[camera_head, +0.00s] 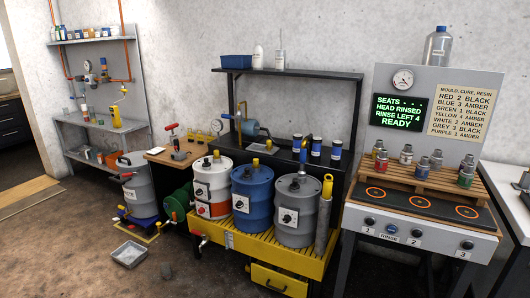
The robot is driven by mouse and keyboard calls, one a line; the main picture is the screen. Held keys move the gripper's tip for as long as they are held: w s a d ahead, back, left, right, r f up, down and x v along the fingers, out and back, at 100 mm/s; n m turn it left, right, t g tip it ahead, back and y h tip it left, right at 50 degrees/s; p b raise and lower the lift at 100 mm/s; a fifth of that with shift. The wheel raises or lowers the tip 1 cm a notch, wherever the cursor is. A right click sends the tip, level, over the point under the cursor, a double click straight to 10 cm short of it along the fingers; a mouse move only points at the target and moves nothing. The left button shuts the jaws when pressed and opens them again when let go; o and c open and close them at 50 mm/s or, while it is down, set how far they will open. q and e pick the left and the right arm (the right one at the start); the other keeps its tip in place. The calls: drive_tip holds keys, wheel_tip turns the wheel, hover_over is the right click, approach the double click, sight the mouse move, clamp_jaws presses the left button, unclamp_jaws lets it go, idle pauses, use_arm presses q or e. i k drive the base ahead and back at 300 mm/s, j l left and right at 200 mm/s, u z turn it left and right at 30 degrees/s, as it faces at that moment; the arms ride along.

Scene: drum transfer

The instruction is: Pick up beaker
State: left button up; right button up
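No beaker can be made out with certainty. Small clear or pale vessels (84,111) stand on the grey shelf bench (100,131) at the far left, but they are too small to identify. Several small lidded jars with coloured bands, among them a red one (381,161) and a green one (466,174), sit on a wooden rack (421,178) above the rinse console (416,230). Neither of my grippers can be made out in this view.
White, blue (252,196) and grey drums (297,210) stand on a yellow spill pallet (262,252) in the middle. A grey tray (129,254) lies on the floor. A white bench (500,178) with a small dark object is at the right edge. Floor at front left is open.

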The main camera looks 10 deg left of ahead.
sight(166, 271)
drive_tip(key=i+j+u, duration=0.15)
drive_tip(key=i+u, duration=0.45)
drive_tip(key=u, duration=0.2)
drive_tip(key=i+u, duration=0.4)
drive_tip(key=i+l+u, duration=0.1)
drive_tip(key=u, duration=0.3)
drive_tip(key=i, duration=0.1)
